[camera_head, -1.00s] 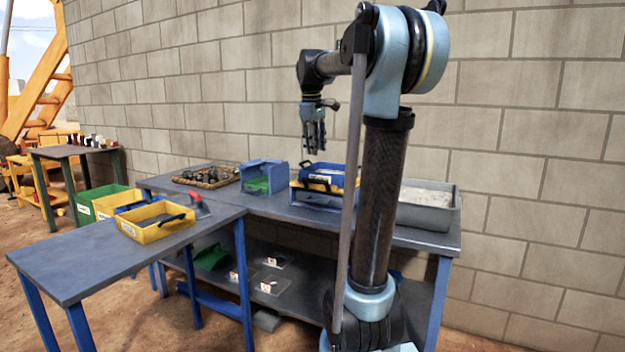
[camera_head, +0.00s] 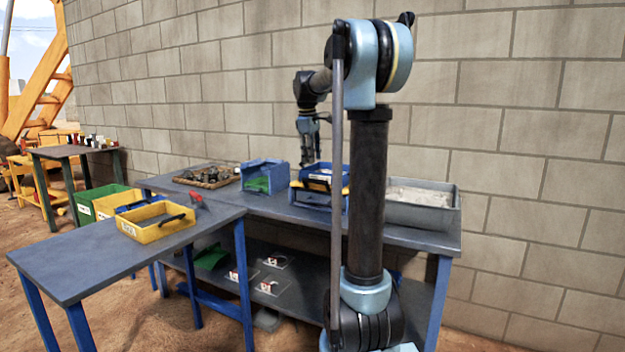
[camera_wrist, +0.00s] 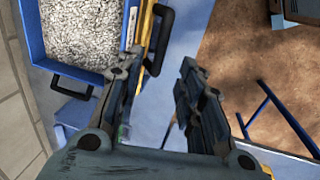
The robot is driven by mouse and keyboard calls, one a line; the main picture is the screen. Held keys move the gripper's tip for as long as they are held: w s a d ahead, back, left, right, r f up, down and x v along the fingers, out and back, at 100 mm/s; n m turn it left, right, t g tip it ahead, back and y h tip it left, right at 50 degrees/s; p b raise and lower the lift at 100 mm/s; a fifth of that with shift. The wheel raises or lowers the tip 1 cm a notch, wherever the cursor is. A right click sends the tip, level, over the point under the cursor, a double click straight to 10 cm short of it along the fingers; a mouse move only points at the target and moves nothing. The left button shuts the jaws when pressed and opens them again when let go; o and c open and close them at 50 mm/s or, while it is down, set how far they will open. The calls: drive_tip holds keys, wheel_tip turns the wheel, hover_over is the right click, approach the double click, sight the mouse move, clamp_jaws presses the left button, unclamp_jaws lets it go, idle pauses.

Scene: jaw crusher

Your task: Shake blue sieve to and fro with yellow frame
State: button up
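The blue sieve (camera_head: 338,180) stands on the back bench with the yellow frame (camera_head: 320,178) at it. In the wrist view the blue sieve (camera_wrist: 34,42) holds grey-white gravel and has a black handle (camera_wrist: 75,84) on its lower side. A strip of the yellow frame (camera_wrist: 147,24) runs along its right side, with a black handle (camera_wrist: 163,40) there. My gripper (camera_head: 309,160) is above the sieve and frame, pointing down. In the wrist view my gripper (camera_wrist: 160,68) is open, its left finger beside the right-hand handle. I cannot tell whether it touches.
A grey bin (camera_head: 420,213) of pale material stands right of the sieve. A blue box (camera_head: 264,176) and a wooden tray (camera_head: 208,177) stand to its left. A yellow tray (camera_head: 155,224) sits on the front table (camera_head: 80,262). The wall (camera_head: 220,110) is close behind.

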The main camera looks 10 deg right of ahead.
drive_tip(key=f, duration=0.3)
drive_tip(key=w+f, duration=0.1)
drive_tip(key=f, duration=0.2)
drive_tip(key=d+f, duration=0.1)
drive_tip(key=f, duration=0.2)
drive_tip(key=shift+w, duration=0.15)
